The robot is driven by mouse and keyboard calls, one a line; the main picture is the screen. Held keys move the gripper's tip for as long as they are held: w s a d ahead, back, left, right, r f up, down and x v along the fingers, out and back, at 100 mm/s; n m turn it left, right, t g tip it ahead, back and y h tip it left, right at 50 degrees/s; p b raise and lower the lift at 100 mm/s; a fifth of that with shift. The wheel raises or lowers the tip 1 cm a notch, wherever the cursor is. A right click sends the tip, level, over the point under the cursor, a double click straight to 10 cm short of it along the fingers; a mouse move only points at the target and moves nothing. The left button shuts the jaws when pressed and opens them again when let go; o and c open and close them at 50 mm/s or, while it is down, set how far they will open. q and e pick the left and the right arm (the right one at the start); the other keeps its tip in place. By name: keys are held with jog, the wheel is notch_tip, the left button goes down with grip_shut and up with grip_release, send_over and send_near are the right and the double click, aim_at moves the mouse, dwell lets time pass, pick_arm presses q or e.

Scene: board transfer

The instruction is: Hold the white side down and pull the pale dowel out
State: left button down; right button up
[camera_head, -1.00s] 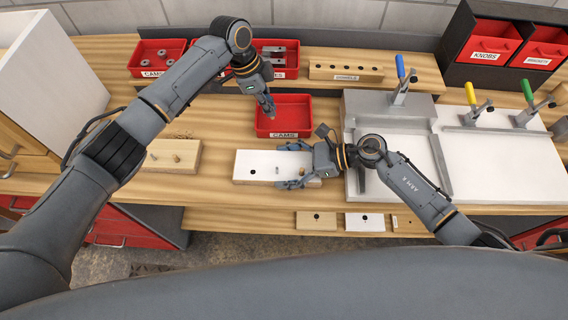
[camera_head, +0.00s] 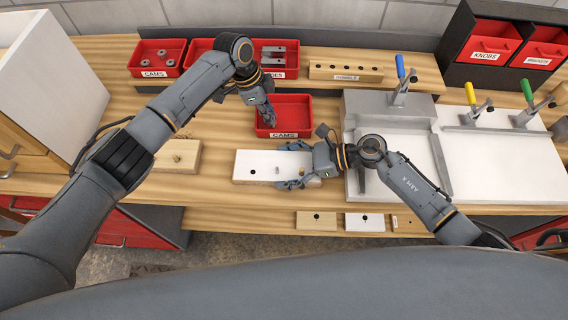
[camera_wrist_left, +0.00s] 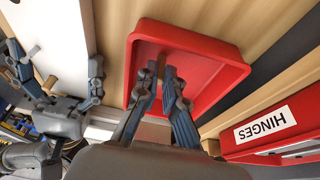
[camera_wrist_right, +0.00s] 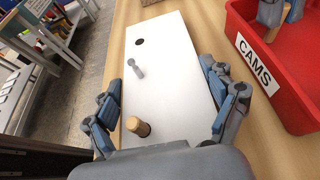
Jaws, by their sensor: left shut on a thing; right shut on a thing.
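The white side (camera_head: 250,167) lies flat on the bench; it shows large in the right wrist view (camera_wrist_right: 165,60). My right gripper (camera_head: 287,165) is shut across its width, one finger along each long edge. A wooden dowel (camera_wrist_right: 138,126) stands in the white side between those fingers. A metal pin (camera_wrist_right: 135,67) and a dark hole (camera_wrist_right: 139,41) lie further along it. My left gripper (camera_head: 270,118) is over the red CAMS tray (camera_head: 283,102), shut on a small brown wooden dowel (camera_wrist_left: 161,65). Its exact height above the tray floor is hard to tell.
A pale board (camera_head: 185,157) with pegs lies left of the white side, partly behind my left arm. A clamp fixture (camera_head: 385,110) stands to the right. Red bins (camera_head: 156,58) and a holed wooden block (camera_head: 345,68) stand at the back. Small pieces (camera_head: 316,220) lie in front.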

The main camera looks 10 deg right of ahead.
pick_arm(q)
jog(key=c, duration=1.4)
grip_release()
jog(key=shift+r, duration=0.1)
jog(key=v, duration=1.1)
jog(key=shift+a+r, duration=0.15)
jog(key=shift+r, duration=0.25)
pick_arm(e)
jog(key=o, duration=1.3)
jog(key=shift+d, duration=0.1)
jog(key=v, duration=1.2)
pick_arm(q)
jog(key=shift+f, duration=0.1)
pick_arm(e)
jog(key=shift+s+f, duration=0.1)
